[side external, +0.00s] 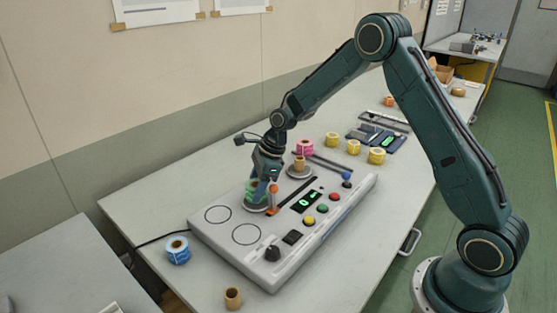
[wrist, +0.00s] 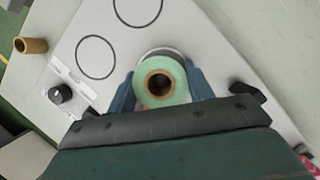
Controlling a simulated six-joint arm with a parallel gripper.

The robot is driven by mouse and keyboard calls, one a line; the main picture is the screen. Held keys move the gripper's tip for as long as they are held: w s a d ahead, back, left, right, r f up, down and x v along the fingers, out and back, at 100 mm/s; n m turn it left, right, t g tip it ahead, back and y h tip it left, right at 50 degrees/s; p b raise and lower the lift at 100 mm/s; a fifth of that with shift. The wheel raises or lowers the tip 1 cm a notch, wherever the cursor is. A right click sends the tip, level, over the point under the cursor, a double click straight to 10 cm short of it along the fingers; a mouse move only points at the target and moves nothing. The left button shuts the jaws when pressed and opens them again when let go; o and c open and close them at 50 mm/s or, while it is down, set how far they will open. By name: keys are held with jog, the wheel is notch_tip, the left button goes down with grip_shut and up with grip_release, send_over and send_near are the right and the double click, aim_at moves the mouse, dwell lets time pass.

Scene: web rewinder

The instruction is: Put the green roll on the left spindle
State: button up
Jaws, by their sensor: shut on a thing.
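The green roll (side external: 251,188) has a brown core and is between the fingers of my gripper (side external: 260,191), which points down over the left part of the machine. In the wrist view the green roll (wrist: 147,96) faces the camera, with a finger of my gripper (wrist: 161,88) on each side of it. The left spindle's pale round base (side external: 254,207) shows directly under the roll, and its rim shows behind the roll in the wrist view (wrist: 160,51). The spindle's post is hidden; I cannot tell whether it is inside the core.
The other spindle's base (side external: 300,172) carries a brown core (side external: 299,162). An orange-topped post (side external: 273,197) stands close beside my gripper. A pink roll (side external: 305,147) is behind; a blue roll (side external: 177,251) and a loose brown core (side external: 232,298) lie in front. Yellow rolls (side external: 353,146) stand farther back.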

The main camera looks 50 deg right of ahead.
jog(key=shift+f, duration=0.6)
dwell(0.3)
jog(key=o, duration=1.3)
jog(key=shift+r, duration=0.15)
jog(key=shift+r, duration=3.55)
jog(key=shift+r, duration=0.1)
